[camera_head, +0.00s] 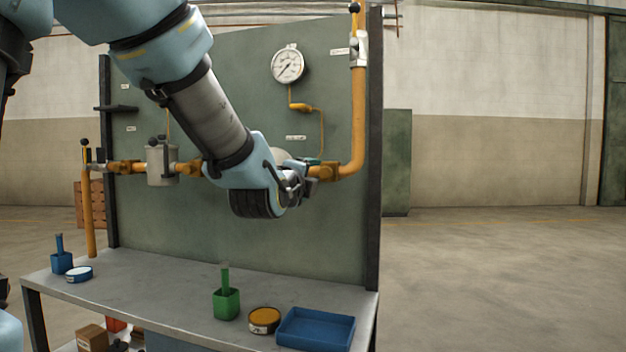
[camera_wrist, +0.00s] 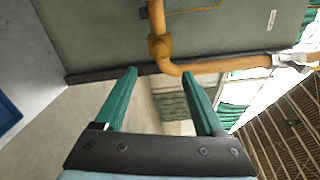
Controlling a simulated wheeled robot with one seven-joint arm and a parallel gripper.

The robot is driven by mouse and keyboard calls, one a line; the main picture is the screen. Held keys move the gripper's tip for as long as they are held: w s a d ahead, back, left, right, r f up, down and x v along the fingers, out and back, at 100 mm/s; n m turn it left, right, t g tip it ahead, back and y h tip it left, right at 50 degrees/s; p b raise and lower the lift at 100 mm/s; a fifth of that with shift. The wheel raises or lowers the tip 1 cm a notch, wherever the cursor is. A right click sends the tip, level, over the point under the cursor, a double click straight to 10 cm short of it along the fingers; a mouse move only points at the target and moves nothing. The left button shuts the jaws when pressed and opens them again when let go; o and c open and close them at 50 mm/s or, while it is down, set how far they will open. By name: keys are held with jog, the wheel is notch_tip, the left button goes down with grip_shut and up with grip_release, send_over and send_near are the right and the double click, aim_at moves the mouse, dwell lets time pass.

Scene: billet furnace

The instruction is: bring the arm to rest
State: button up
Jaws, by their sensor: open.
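My arm (camera_head: 205,110) reaches from the top left across the front of a green panel in the head view. Its wrist hangs in front of the panel, above the bench. In the wrist view my gripper (camera_wrist: 160,90) has two green fingers spread apart with nothing between them. Beyond the fingers are the floor and a far wall, and the orange pipe (camera_wrist: 215,67) runs just past the fingertips in the picture. In the head view the fingers are mostly hidden behind the wrist.
The green panel (camera_head: 235,75) carries a gauge (camera_head: 288,65), orange pipe (camera_head: 358,110) and a grey cylindrical vessel (camera_head: 161,165). The bench (camera_head: 160,290) holds a blue tray (camera_head: 316,329), an orange-topped tin (camera_head: 264,320), a green holder (camera_head: 226,303), a blue holder (camera_head: 61,262) and a blue-white tin (camera_head: 79,274). The floor at right is clear.

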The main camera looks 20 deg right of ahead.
dwell(0.4)
jog(key=w+a+f+n+g+y+p, duration=0.1)
jog(key=a+f+n+g+y+p, duration=0.25)
jog(key=a+f+n, duration=0.6)
jog(key=w+a+f+n+g+y+p, duration=0.2)
jog(key=a+f+n+y+p, duration=0.25)
jog(key=a, duration=0.75)
jog(key=s+a+f+n+g+y+p, duration=0.1)
jog(key=s+a+f+n+g+y, duration=0.1)
jog(key=s+a+n, duration=0.4)
jog(key=s+a+f+n+g+y, duration=0.2)
jog(key=s+a+f+n+g, duration=0.1)
jog(key=s+a+n, duration=0.4)
jog(key=shift+a+n+g+p, duration=0.35)
jog(key=shift+a+n+g, duration=0.2)
jog(key=shift+a, duration=0.3)
jog(key=shift+w+f, duration=0.1)
